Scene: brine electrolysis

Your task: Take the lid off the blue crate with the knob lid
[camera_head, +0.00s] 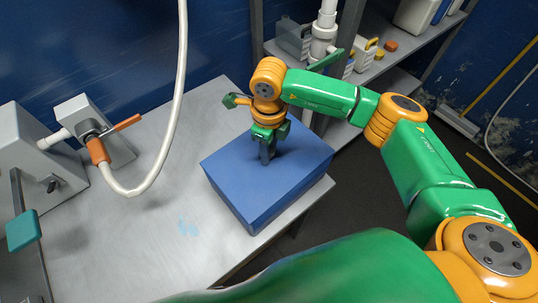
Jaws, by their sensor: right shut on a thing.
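The blue crate (252,207) stands on the grey table near its right edge. Its flat blue lid (296,160) lies on top and covers it, with no clear gap showing. My right gripper (267,160) points down at the middle of the lid and is shut on the knob, which the fingers mostly hide. My left gripper is not in view.
The grey table (150,220) is clear left of the crate. A grey box with an orange-handled valve (124,124) and a white hose (178,110) stand at the left. A teal part (23,231) is at the lower left. Shelves (400,85) with bottles and boxes stand behind at the right.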

